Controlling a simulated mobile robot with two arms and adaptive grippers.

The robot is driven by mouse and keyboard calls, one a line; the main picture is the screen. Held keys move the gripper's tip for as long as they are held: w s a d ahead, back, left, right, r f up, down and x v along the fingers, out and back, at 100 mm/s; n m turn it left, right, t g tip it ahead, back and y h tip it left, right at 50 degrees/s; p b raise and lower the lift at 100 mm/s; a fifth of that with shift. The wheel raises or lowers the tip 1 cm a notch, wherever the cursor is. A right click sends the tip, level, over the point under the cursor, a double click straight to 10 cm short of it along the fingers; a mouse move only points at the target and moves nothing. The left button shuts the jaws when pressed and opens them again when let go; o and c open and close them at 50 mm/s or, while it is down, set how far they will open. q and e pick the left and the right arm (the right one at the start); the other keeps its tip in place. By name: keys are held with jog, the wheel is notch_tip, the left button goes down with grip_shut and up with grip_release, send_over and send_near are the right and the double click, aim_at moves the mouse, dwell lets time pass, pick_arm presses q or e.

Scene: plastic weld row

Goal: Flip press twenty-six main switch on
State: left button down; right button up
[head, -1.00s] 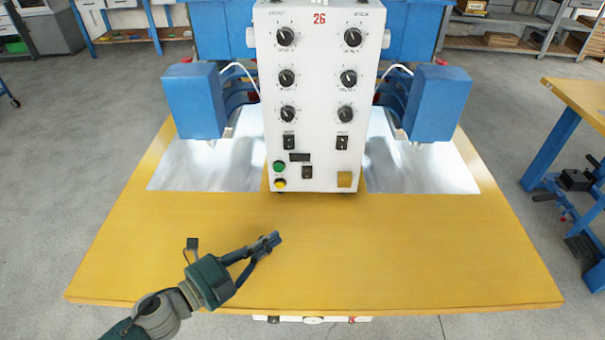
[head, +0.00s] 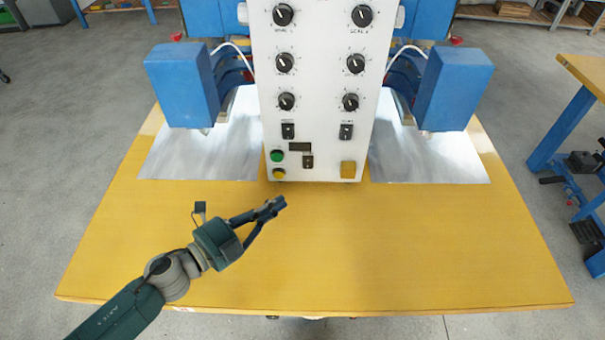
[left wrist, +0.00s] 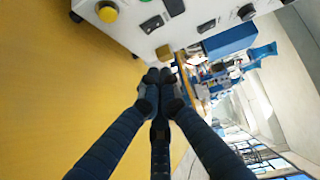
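The white press control box (head: 318,90) stands at the back middle of the yellow table. Its lower face has a black rocker switch (head: 307,161) below a small dark display (head: 300,147), and two more rockers (head: 288,131) (head: 346,131) above. I cannot read which is the main switch or its position. My left gripper (head: 278,203) is above the table, in front of and below the panel, apart from it. Its fingers are together and empty. In the left wrist view the fingertips (left wrist: 158,76) meet below the rocker under the display (left wrist: 152,24). My right gripper is out of view.
A green button (head: 277,156) and round yellow button (head: 279,174) sit left of the low rocker, a square yellow button (head: 348,169) right. Blue press heads (head: 181,86) (head: 455,88) flank the box over metal plates (head: 200,155). The front yellow tabletop (head: 400,250) is clear.

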aim_at(308, 163)
pick_arm(q)
jog(key=w+a+p+x, duration=0.1)
jog(key=w+a+x, duration=0.1)
jog(key=x, duration=0.9)
jog(key=shift+w+d, duration=0.2)
jog(key=shift+d, duration=0.05)
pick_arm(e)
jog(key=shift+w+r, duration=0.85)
pick_arm(q)
jog(key=shift+f, duration=0.1)
